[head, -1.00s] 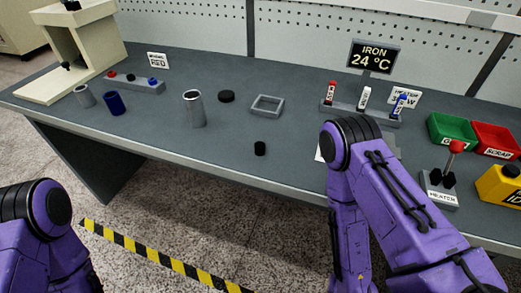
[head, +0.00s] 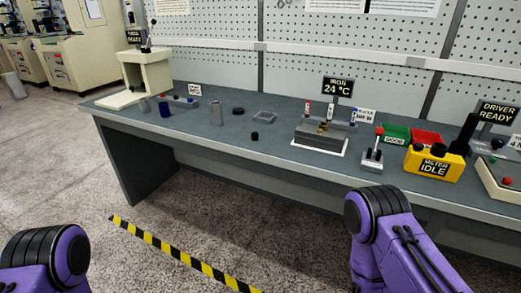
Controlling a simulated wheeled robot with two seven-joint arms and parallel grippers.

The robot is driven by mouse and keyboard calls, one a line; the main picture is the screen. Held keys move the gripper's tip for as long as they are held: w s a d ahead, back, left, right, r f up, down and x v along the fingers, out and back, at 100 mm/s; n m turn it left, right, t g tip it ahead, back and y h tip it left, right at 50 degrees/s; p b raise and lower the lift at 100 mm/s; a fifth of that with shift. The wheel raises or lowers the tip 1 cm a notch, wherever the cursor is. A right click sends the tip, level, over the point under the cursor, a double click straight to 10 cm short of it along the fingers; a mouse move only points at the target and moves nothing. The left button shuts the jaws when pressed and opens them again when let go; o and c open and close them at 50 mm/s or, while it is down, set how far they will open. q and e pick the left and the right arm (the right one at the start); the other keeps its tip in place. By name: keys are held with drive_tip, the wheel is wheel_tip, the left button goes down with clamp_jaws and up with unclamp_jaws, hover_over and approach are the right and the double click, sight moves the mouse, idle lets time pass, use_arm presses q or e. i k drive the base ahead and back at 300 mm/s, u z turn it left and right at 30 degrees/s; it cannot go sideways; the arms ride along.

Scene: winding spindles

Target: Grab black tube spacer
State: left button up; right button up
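A small short black cylinder (head: 255,136), which looks like the black tube spacer, stands near the front edge of the grey workbench (head: 190,121). A flatter black disc (head: 239,111) lies behind it to the left. I cannot see whether either one has a hole through it. Purple links of both my arms show at the bottom left and bottom right. Both grippers are outside the picture.
A grey cylinder (head: 216,113), a blue cylinder (head: 164,109) and a square grey frame (head: 264,117) are on the bench. A fixture (head: 319,137), a heater lever (head: 372,160) and a yellow box (head: 434,165) are to the right.

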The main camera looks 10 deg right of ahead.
sight(255, 135)
drive_tip(key=z, duration=0.6)
drive_tip(key=i, duration=0.5)
drive_tip(key=z, duration=0.45)
